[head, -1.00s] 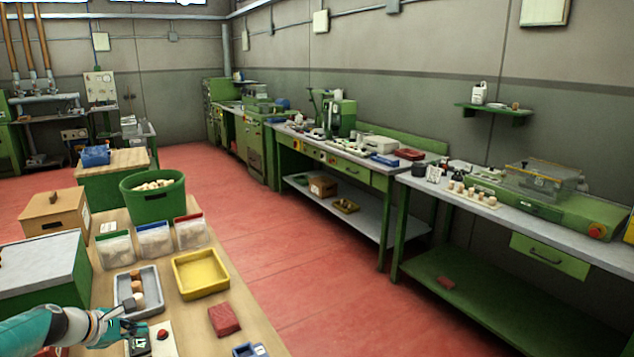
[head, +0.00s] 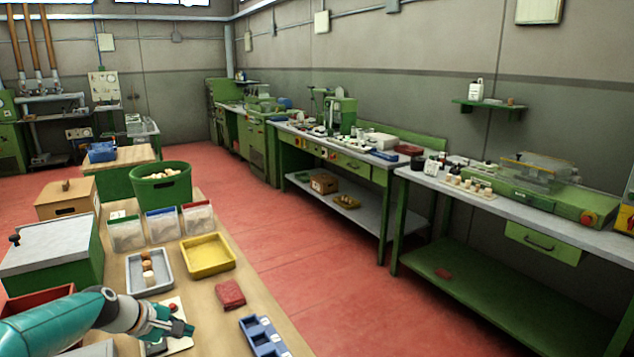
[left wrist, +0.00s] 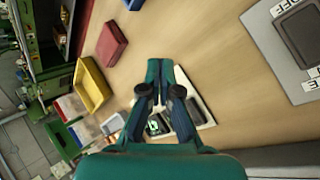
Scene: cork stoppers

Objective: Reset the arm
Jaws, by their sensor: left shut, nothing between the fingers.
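My left arm comes in from the lower left in the head view. Its left gripper (head: 184,332) is shut and empty, above a white device with a dark display and a red button (head: 172,305). In the left wrist view the gripper (left wrist: 162,66) also shows its fingers together, with the device (left wrist: 200,112) beneath and behind them. My right gripper is in neither view now.
On the bench stand a grey tray (head: 166,281) with corks, a yellow tray (head: 230,263), a red block (head: 230,294) and a blue bin (head: 263,339). A green tub (head: 160,188) of corks stands behind. Bare wood lies between the yellow tray and the device.

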